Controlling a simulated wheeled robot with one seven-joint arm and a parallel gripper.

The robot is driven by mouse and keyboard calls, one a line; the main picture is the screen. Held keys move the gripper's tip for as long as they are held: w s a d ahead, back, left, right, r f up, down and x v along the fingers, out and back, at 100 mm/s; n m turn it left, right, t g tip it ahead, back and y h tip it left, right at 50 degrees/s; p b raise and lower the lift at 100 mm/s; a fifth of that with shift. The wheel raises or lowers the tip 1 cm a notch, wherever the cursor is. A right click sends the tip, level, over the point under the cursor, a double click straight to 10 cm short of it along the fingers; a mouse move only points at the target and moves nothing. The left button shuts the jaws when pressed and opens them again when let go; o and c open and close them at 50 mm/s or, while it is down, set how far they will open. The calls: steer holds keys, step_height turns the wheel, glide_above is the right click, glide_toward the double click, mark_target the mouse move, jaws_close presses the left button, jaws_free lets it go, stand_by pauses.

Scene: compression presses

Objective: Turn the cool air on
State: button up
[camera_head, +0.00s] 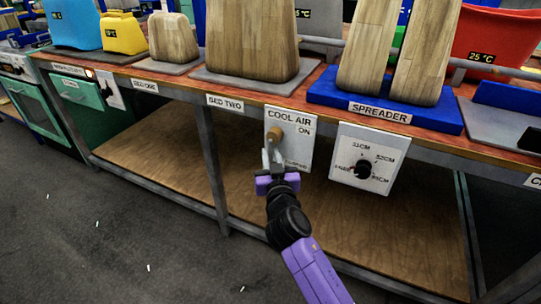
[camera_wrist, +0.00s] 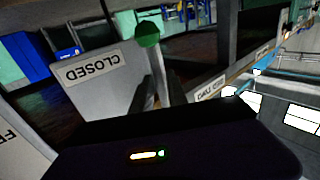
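The white COOL AIR panel (camera_head: 300,138) hangs below the bench edge, with ON printed near its upper right. A brownish knob or lever (camera_head: 275,133) sits on its left half. My gripper (camera_head: 271,153) is just below and in front of this knob, overlapping the panel; whether it touches is unclear. The dark gripper body hides the lower part.
The SPREADER dial panel (camera_head: 362,158) hangs close to the right. A bench leg (camera_head: 212,165) stands to the left, and a wooden lower shelf (camera_head: 160,155) runs behind my arm. Wooden presses (camera_head: 250,40) stand on the bench top.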

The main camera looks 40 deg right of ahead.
steer(key=shift+w+d, duration=0.2)
steer(key=shift+w, duration=0.1)
jaws_close()
stand_by(1.3)
